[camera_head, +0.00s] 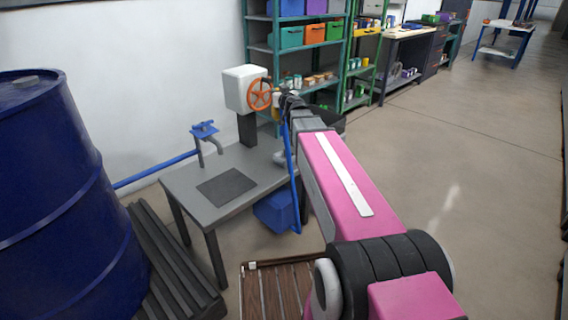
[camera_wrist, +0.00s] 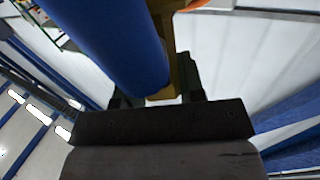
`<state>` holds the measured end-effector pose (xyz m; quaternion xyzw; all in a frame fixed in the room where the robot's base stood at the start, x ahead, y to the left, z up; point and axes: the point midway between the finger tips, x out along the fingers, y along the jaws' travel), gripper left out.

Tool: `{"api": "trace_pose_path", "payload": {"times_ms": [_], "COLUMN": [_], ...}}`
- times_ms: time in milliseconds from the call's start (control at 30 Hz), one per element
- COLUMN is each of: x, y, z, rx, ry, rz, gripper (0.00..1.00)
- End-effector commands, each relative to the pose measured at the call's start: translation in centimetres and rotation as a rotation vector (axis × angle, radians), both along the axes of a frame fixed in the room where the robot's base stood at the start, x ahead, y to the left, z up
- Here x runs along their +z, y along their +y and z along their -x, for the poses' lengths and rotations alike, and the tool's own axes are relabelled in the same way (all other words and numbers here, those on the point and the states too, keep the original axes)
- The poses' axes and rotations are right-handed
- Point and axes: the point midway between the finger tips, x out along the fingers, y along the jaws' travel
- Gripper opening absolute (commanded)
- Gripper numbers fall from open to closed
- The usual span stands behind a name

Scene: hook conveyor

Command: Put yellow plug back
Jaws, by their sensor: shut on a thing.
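The yellow plug (camera_wrist: 183,82) is between the fingers of my gripper (camera_wrist: 158,97) in the wrist view, and the gripper is shut on it. A thick blue hose (camera_wrist: 120,45) runs down across the wrist view and covers part of the plug. In the head view my gripper (camera_head: 283,104) is beside the orange wheel (camera_head: 259,95) on the white box (camera_head: 240,85). A small yellow patch (camera_head: 276,114) shows there. The blue hose (camera_head: 291,170) hangs down from the gripper past the table edge. Whether the plug touches anything else is hidden.
A grey table (camera_head: 190,184) bears a dark mat (camera_head: 226,186), a blue-handled tap (camera_head: 204,130) and the white box's post. A blue bin (camera_head: 275,212) is under its right side. A blue drum (camera_head: 50,190) stands left. Shelves (camera_head: 300,45) stand behind; floor is clear at right.

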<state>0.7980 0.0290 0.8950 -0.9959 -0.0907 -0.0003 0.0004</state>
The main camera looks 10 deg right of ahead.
Motion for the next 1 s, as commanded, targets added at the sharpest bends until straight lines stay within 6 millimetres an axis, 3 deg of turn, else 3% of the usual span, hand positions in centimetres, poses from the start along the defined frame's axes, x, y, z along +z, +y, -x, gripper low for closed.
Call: {"api": "trace_pose_path", "payload": {"times_ms": [700, 867, 1000], "x": [-14.6, -15.8, -17.1], "y": [6.8, 6.6, 5.0], "z": [0.7, 0.7, -0.5], "rx": [0.437, 0.448, 0.446], "ry": [0.001, 0.000, 0.000], "rz": [0.000, -0.001, 0.000], "gripper": [0.00, 0.00, 0.00]}}
